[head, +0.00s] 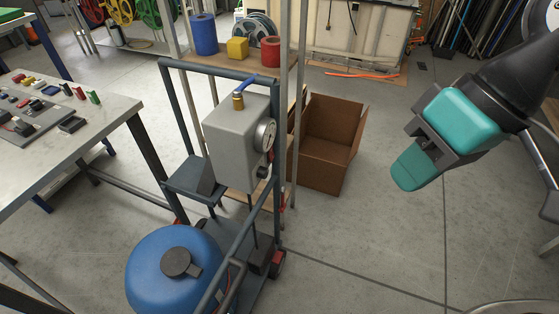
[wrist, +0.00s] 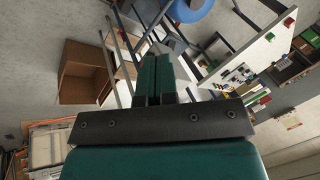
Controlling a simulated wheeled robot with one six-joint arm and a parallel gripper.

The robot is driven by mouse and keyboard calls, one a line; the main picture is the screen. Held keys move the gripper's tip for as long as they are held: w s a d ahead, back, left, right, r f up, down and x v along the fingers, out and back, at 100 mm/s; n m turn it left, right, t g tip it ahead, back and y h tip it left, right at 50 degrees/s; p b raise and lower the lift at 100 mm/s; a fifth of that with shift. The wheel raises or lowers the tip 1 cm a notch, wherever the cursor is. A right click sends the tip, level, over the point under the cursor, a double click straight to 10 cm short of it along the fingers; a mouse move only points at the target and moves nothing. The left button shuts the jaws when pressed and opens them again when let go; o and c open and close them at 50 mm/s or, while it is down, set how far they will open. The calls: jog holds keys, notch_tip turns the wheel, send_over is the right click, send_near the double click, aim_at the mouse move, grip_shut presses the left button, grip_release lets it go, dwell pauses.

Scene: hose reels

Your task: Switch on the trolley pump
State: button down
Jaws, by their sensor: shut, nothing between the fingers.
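The trolley (head: 222,70) stands in the middle of the head view, with a dark tube frame. It carries a grey pump box (head: 232,140) with a round dial (head: 264,135) on its right side and a small dark knob (head: 263,172) below the dial. A brass fitting with a blue lever (head: 245,83) sits on top of the box. A blue tank (head: 165,270) rests low on the trolley; a blue part also shows in the wrist view (wrist: 190,10). My gripper (head: 408,172) is shut and empty, in the air well right of the trolley. Its fingers (wrist: 153,78) are together in the wrist view.
An open cardboard box (head: 325,145) stands on the floor just behind the trolley. A shelf (head: 220,65) with blue, yellow and red items is behind it. A workbench (head: 110,110) with small parts is at left. The floor between trolley and gripper is clear.

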aim_at(273, 159)
jog(key=w+a+f+m+y+b, duration=0.3)
jog(key=w+f+m, duration=0.35)
jog(key=w, duration=0.25)
jog(key=w+a+f+m+y+b, duration=0.3)
jog(key=w+a+f+m, duration=0.15)
jog(key=w+f, duration=0.35)
jog(key=w+d+f+m+t+y+b, duration=0.2)
jog(key=w+f+m, duration=0.4)
jog(key=f+m, duration=0.2)
jog(key=w+d+f+m+t+y+b, duration=0.2)
jog(key=w+f+m, duration=0.4)
jog(key=f+m, duration=0.3)
jog(key=shift+w+d+f+t+y+b, duration=0.25)
jog(key=shift+d+f+t+y+b, duration=0.15)
jog(key=shift+f+t+b, duration=0.35)
jog(key=shift+a+f, duration=0.1)
jog(key=shift+a, duration=0.05)
jog(key=x, duration=1.4)
jog(key=shift+w, duration=0.1)
